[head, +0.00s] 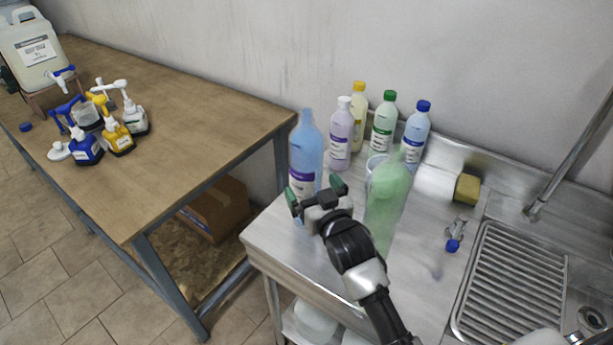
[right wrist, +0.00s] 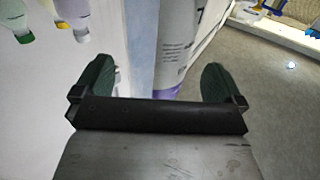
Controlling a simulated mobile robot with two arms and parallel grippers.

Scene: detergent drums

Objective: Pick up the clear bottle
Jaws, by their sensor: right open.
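Of the bottles, the one with the green cap (head: 383,125) holds the palest, nearly colourless liquid; it stands in the back row on the steel counter. I cannot tell for sure that it is the clear bottle. My right gripper (head: 315,194) is open at a tall translucent blue bottle (head: 306,148) at the counter's left edge. In the right wrist view my fingers (right wrist: 157,82) lie on either side of this bottle's white and purple label (right wrist: 181,45). No grip on it shows. My left gripper is not in view.
A translucent green bottle (head: 388,196) stands right of my right arm. Purple (head: 340,135), yellow (head: 359,108) and blue-capped (head: 417,130) bottles stand behind. A sponge (head: 467,188) and sink drainer (head: 510,285) are to the right. A wooden table (head: 190,130) with small dispensers is left.

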